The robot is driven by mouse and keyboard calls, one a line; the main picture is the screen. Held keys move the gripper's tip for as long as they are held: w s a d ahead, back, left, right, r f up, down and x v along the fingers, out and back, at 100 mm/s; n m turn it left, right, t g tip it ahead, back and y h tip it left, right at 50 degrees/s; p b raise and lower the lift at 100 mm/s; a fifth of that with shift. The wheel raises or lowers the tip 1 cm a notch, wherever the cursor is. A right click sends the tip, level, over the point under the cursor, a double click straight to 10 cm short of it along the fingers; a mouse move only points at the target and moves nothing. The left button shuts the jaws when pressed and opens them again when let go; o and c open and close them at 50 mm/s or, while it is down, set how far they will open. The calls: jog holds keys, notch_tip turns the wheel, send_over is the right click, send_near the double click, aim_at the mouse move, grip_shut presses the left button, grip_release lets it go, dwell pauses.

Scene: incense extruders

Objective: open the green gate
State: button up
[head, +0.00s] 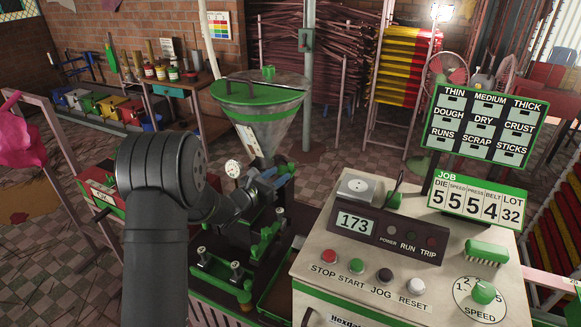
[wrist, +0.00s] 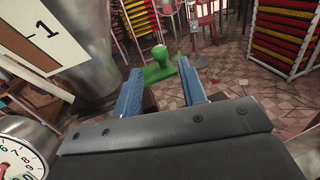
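A green piece with a round knob (wrist: 158,58), which looks like the gate, sits beside the grey metal hopper neck in the wrist view. My gripper (wrist: 160,68) has two blue fingers standing apart, with nothing seen held. The green piece shows in the gap between the fingertips, seemingly at or just beyond them. In the head view my gripper (head: 278,182) is below the cone of the extruder hopper (head: 265,120), which has a green lid.
A control cabinet (head: 400,260) with buttons and a speed dial stands to the right, below a sign board (head: 483,125). A round gauge (head: 233,168) is close to my gripper; a dial (wrist: 20,160) also shows at the wrist view's lower left. Tiled floor lies beyond.

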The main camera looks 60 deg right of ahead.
aim_at(289, 168)
jog(key=x, duration=0.6)
jog(key=shift+s+d, duration=0.15)
jog(key=shift+d, duration=0.25)
grip_shut()
